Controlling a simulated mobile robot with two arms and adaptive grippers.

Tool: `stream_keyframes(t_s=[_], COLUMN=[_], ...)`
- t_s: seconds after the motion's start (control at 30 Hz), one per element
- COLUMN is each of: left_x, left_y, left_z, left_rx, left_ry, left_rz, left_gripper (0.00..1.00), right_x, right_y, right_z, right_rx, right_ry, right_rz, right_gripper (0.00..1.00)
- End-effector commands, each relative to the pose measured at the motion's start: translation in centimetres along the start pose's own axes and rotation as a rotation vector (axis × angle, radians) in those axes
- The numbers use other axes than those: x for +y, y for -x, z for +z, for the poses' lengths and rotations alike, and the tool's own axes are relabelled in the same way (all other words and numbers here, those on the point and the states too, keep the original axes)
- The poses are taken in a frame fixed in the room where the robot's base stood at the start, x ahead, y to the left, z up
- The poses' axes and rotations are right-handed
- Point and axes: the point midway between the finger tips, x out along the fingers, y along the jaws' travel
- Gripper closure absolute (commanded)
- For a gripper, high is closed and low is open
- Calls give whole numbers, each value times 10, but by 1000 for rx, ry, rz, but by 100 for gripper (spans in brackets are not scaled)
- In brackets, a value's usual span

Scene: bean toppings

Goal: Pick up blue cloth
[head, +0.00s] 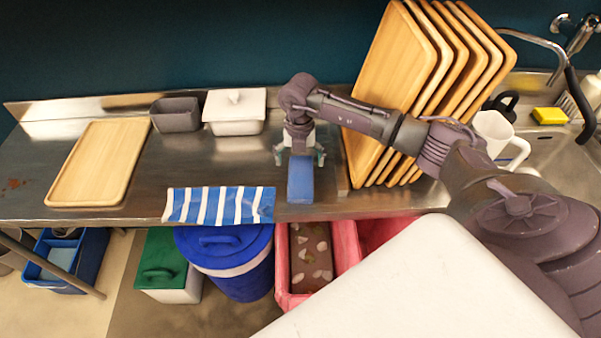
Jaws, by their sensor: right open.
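A plain blue cloth (300,184), folded into a narrow block, lies on the steel counter near its front edge. My right gripper (300,155) points down over the far end of this cloth. Its fingers are open, one to each side of the cloth. I cannot tell whether they touch it, and the gripper hides the cloth's far end. My left gripper is out of view.
A blue-and-white striped cloth (220,205) hangs over the counter edge to the left. Wooden trays (390,75) stand close on the right. A white lidded container (235,108) and grey container (176,115) stand behind. Bins, including a blue one (232,262), sit below.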

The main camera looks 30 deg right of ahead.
Motion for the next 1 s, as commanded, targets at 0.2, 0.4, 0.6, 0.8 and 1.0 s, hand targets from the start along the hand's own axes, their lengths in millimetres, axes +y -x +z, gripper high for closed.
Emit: stream_keyframes(t_s=[0.2,0.4,0.6,0.8,1.0], left_x=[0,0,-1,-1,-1], left_y=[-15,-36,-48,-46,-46], left_z=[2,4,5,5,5], left_rx=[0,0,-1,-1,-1], left_ry=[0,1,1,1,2], left_rz=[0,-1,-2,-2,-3], left_gripper=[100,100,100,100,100], right_x=[0,-2,-2,-2,-2], right_y=[-21,-51,-68,-66,-66], right_z=[0,0,1,1,1], right_rx=[0,2,0,0,0], right_ry=[1,0,1,2,2], right_rz=[2,1,3,3,2], right_gripper=[0,0,0,2,35])
